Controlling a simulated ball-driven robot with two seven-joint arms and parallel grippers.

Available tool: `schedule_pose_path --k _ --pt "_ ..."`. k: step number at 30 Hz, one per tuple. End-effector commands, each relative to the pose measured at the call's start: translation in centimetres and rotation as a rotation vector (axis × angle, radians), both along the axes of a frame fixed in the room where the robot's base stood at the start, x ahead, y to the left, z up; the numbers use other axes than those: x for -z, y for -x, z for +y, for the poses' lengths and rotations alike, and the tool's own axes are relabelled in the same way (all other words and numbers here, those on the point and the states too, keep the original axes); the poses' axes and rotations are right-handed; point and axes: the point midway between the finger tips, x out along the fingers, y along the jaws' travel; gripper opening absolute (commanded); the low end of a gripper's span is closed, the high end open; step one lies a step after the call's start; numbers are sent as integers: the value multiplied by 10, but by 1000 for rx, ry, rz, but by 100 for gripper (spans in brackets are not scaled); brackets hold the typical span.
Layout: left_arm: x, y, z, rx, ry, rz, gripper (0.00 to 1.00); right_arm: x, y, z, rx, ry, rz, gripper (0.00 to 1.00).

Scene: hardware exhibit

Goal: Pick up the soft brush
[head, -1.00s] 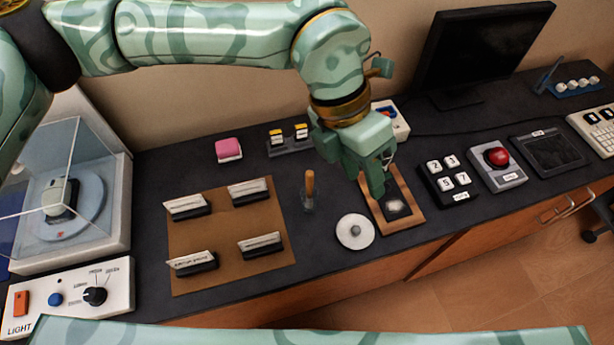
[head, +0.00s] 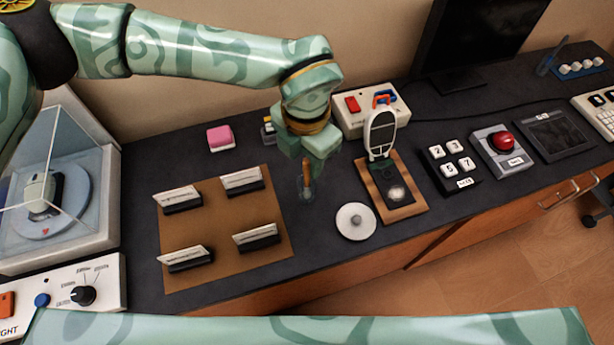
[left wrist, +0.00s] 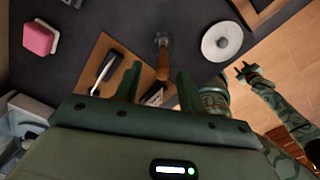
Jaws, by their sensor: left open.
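The soft brush (head: 307,187) stands upright in a small clear holder (head: 306,197) on the dark counter, just right of the brown mat. Its wooden handle points up; its bristles cannot be made out. My left gripper (head: 308,166) is open directly above it, partly covering the handle top. In the left wrist view the brush handle (left wrist: 163,68) shows between and just beyond the two open fingers (left wrist: 158,82). No contact is clear. What looks like my right gripper (left wrist: 246,70) shows small in the left wrist view, over the floor, its jaw state unclear.
The brown mat (head: 215,225) with several label holders lies to the left. A round white disc (head: 355,221) and a wooden-based device (head: 418,203) stand close on the right. A pink block (head: 220,138) and a switch box (head: 352,122) are behind.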

Motion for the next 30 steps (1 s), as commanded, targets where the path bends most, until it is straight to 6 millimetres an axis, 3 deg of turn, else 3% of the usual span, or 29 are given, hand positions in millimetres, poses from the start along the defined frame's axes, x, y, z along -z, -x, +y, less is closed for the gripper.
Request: schedule_pose_path --k 6,13,14,18,26,30 --pt "39 -1 -3 0 -1 5 40 10 2 0 0 0 6 36" --pt "42 -2 -3 1 0 1 40 10 1 1 0 -1 3 36" --pt "42 -2 -3 1 0 1 38 10 1 1 1 -1 3 36" --pt "41 -2 -3 1 0 1 0 10 1 2 1 -2 4 36" --pt "41 -2 -3 1 0 1 0 10 0 4 1 -5 4 36" --pt "31 -2 -3 0 1 -1 0 7 0 4 1 -5 2 36"
